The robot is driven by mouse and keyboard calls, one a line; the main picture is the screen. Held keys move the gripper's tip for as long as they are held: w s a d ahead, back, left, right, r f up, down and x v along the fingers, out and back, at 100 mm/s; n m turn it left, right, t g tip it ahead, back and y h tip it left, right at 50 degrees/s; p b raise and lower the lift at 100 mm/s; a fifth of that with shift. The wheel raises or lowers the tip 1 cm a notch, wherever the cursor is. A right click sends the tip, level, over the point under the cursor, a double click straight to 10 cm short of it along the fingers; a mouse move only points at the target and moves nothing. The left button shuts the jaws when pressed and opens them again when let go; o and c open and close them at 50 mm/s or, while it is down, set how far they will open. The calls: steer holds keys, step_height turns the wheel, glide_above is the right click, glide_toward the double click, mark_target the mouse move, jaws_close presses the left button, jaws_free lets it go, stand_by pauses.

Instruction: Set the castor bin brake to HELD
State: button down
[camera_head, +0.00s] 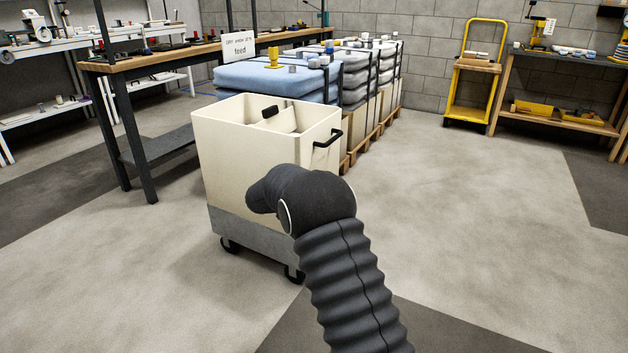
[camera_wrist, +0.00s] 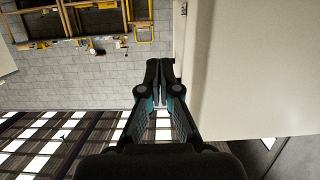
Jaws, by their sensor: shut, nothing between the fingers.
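The castor bin (camera_head: 225,150) is a cream, open-topped box with a grey lower band, standing on dark castors. A black handle (camera_head: 328,138) is on its right side. A small black part (camera_head: 270,112) shows at its opening; I cannot tell what it is. I cannot make out the brake or its setting. My gripper (camera_wrist: 159,62) is shut and empty in the wrist view, beside a large cream wall (camera_wrist: 250,70), apparently the bin's. Whether they touch is unclear. In the head view my dark arm covers part of the bin's near side and hides my gripper.
Pallets of blue and grey sacks (camera_head: 350,75) stand behind the bin, with a white feed sign (camera_head: 240,46). A wooden-topped bench (camera_head: 150,60) is at left. A yellow trolley (camera_head: 470,75) and another bench (camera_head: 560,57) are at the back right. The floor at right is clear.

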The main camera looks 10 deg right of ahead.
steer(key=w+d+f, duration=0.5)
steer(key=w+f, duration=0.1)
steer(key=w, duration=0.1)
steer(key=shift+w+d+f, duration=0.15)
steer(key=shift+w+d, duration=0.1)
steer(key=shift+d, duration=0.05)
stand_by(0.4)
step_height(320, 180, down, 9)
steer(key=t+h+b, duration=0.1)
steer(key=t+b, duration=0.1)
steer(key=b, duration=0.7)
steer(key=shift+w+d+t+h+b, duration=0.25)
steer(key=shift+w+t+h+b, duration=0.05)
steer(key=shift+b, duration=0.05)
stand_by(0.4)
